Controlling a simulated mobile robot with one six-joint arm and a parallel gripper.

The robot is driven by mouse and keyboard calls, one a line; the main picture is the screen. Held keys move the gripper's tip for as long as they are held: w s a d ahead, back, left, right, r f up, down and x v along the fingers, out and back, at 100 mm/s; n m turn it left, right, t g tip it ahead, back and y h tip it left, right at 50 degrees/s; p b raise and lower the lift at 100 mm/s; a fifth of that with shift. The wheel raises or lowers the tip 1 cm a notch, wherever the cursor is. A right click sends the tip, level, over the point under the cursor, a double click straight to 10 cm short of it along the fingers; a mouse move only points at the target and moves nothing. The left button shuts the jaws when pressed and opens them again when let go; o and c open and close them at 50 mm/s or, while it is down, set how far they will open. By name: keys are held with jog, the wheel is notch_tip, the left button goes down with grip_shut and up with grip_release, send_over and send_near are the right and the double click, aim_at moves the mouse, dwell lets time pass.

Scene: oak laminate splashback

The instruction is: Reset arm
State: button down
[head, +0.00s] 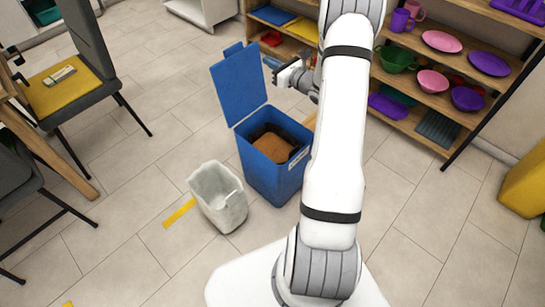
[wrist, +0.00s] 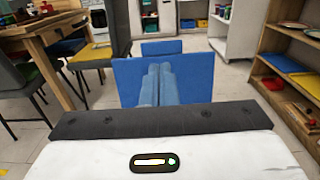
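My arm reaches up and away from my white base in the head view. My gripper (head: 269,61) is in the air near the top right of the raised blue lid, with nothing seen in it. In the wrist view my gripper's two bluish fingers (wrist: 160,68) lie side by side with no clear gap, in front of the blue lid (wrist: 122,82). The blue bin (head: 270,180) stands on the floor, its lid (head: 238,84) open and upright. Something brown shows inside it.
A small grey-white bin (head: 218,196) stands left of the blue bin. Shelves (head: 436,100) with colourful dishes stand behind my arm at right. Chairs (head: 80,70) and a wooden table (head: 45,148) are at left. A yellow object (head: 525,180) is far right.

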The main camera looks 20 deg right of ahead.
jog(key=s+a+r+n+g+y+p, duration=0.2)
jog(key=s+a+r+n+g+p, duration=0.2)
jog(key=s+a+r+n+g, duration=0.5)
jog(key=s+a+r+n+g+y+p, duration=0.2)
jog(key=s+a+r+n+g+p, duration=0.15)
jog(key=s+a+r+n, duration=0.7)
jog(key=s+a+r+n+g+h+p, duration=0.25)
jog(key=s+a+n+h+p, duration=0.2)
jog(key=s, duration=0.25)
jog(key=s+d+r+n+t+h+p, duration=0.1)
jog(key=s+d+r+n+h+p, duration=0.3)
jog(key=s, duration=0.5)
jog(key=d+r+n+h, duration=0.1)
jog(key=d+n+h, duration=0.1)
jog(key=n, duration=0.1)
jog(key=shift+r+n, duration=0.15)
jog(key=shift+n, duration=0.15)
jog(key=shift+a, duration=0.1)
